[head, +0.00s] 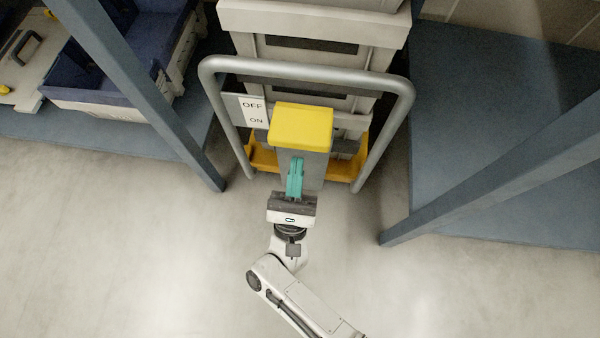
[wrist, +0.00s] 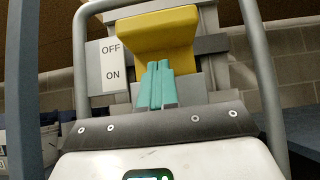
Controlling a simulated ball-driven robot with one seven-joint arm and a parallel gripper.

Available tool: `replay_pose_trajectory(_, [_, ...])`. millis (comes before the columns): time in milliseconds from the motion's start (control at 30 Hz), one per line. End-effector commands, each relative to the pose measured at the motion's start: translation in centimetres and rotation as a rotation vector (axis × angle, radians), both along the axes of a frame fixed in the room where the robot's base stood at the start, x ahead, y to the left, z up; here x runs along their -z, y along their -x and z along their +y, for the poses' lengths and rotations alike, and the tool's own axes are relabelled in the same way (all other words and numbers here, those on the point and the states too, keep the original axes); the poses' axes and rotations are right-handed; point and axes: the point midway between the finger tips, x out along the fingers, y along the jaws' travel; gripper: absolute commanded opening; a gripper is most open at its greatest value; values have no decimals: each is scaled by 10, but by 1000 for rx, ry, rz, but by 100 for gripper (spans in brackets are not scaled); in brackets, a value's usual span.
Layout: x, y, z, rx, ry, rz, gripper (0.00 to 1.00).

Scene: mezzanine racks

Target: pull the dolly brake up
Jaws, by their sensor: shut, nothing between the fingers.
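The dolly brake is a broad yellow lever (head: 301,125) on a grey post (head: 315,168) at the front of the dolly. It also shows in the wrist view (wrist: 152,36), where its underside faces me. A white sign (head: 252,110) with OFF above ON stands left of it, and also shows in the wrist view (wrist: 111,62). My gripper (head: 296,160) has teal fingers, shut together and empty. In the wrist view the fingertips (wrist: 159,68) appear just below the yellow lever, in front of the post. I cannot tell whether they touch it.
A grey tube handle (head: 310,70) arches around the brake. Pale stacked crates (head: 315,22) stand behind it on the dolly's orange base (head: 262,158). Blue rack posts (head: 140,90) slant down on the left and right (head: 470,190). The floor (head: 120,240) in front is clear.

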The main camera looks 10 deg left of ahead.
Motion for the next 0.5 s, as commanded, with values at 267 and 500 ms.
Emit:
replay_pose_trajectory(267, [44,43,3,-4,3,3,0])
replay_pose_trajectory(500, [66,66,3,-4,2,3,0])
